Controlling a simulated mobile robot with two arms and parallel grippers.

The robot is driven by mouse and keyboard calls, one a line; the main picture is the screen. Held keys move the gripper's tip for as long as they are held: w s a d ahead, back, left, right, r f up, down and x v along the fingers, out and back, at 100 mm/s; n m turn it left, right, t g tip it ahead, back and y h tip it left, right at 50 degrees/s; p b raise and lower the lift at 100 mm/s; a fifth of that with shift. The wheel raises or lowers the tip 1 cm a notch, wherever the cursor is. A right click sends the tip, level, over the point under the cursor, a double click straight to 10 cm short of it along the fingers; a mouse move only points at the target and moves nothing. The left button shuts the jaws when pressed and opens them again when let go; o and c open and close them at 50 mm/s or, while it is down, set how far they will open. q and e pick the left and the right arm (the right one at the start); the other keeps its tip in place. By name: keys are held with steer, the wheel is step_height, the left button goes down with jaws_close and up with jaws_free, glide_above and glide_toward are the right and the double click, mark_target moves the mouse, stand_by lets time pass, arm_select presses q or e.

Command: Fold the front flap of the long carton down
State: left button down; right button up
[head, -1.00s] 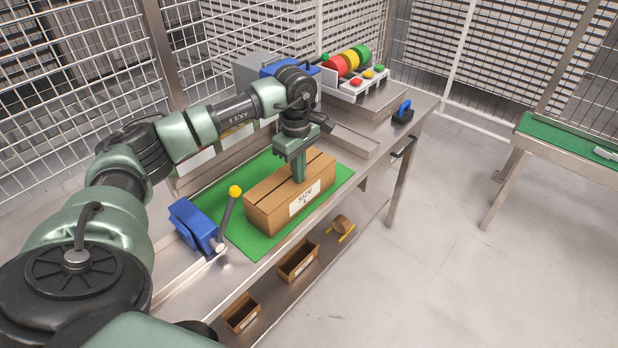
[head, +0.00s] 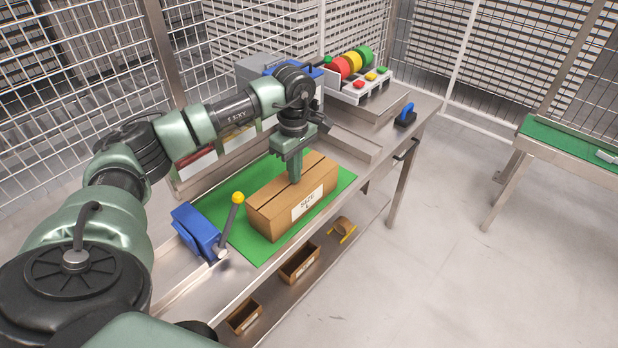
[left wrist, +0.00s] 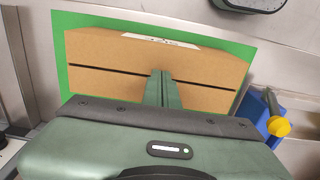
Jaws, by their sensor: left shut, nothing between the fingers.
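The long carton (head: 268,219) is a brown box with a white "SIZE L" label on its front side. It lies on a green mat (head: 338,187) on the metal bench. Its top looks flat, with a dark seam running along its length; the carton also shows in the left wrist view (left wrist: 110,53). My right gripper is not in view.
A blue device with a yellow-knobbed lever (head: 237,198) stands left of the carton. A rack of coloured rolls (head: 350,63) with buttons and a blue-handled tool (head: 405,112) are at the back right. Small open cartons (head: 299,263) lie on the lower shelf.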

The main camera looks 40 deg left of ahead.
mark_target(299, 184)
arm_select(q)
steer(key=r+p, duration=0.1)
steer(key=r, duration=0.2)
steer(key=d+r+p, duration=0.1)
steer(key=r, duration=0.1)
steer(key=shift+w+r+p, duration=0.1)
steer(key=shift+r+p, duration=0.1)
steer(key=shift+p, duration=0.15)
steer(key=shift+a+r, duration=0.15)
steer(key=shift+r, duration=0.15)
